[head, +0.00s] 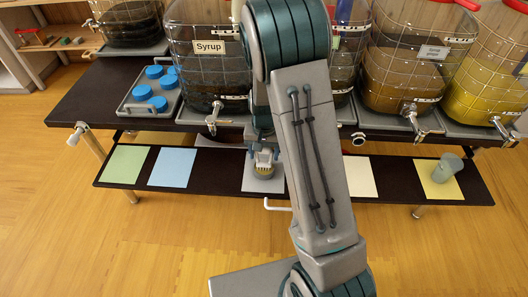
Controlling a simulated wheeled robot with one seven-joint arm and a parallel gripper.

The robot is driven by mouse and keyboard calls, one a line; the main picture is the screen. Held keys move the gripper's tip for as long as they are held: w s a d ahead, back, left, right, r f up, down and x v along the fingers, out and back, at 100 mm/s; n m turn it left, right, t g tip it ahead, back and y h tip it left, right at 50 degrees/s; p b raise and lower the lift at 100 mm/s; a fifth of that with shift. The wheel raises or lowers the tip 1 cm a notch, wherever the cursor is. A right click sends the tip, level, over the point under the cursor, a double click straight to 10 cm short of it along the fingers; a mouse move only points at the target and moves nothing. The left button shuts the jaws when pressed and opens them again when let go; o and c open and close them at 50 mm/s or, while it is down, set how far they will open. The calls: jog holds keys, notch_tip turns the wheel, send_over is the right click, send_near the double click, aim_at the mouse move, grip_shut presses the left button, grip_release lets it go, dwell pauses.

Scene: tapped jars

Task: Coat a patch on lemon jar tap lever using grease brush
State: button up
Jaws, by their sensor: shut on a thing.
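A wire-caged jar of yellow liquid (480,85) at the far right looks like the lemon jar. Its label is cut off by the picture's edge. Its metal tap (500,126) points forward over the table's front edge; the lever is too small to make out clearly. My gripper (264,157) points down over the low shelf, left of my forearm. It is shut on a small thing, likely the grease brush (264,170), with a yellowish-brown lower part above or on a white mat. I cannot tell whether it touches the mat. My arm hides part of the middle.
A syrup jar (208,70) and a brown jar (405,75) stand on the dark table, with taps jutting forward. A tray with blue lids (133,107) is at left.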

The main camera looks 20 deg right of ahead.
jog(key=shift+r+p, duration=2.65)
jog(key=shift+r, duration=0.8)
jog(key=shift+r, duration=0.1)
